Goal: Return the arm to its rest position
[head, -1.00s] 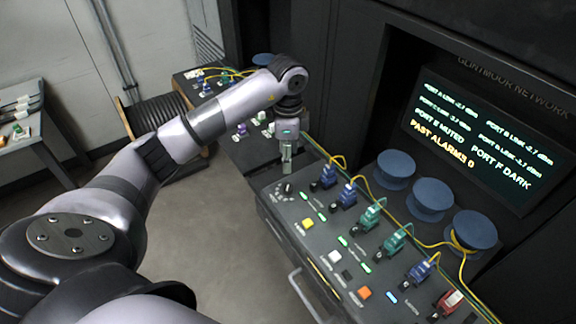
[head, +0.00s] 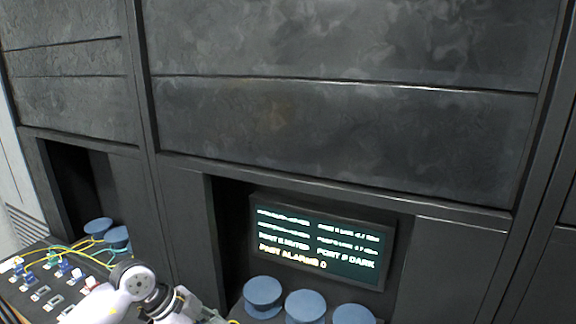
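My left arm (head: 105,303) shows at the bottom left of the head view, with its dark wrist joint (head: 134,279) in front of the console. The arm runs off the bottom edge, and the fingers of my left gripper do not show. My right arm and gripper are not in view.
A panel with several connectors and yellow cables (head: 50,275) is at the lower left. Blue spools (head: 263,293) stand below a lit screen (head: 320,245) reading "PORT F DARK" and "PAST ALARMS 0". Tall dark cabinet panels (head: 340,120) fill the upper view.

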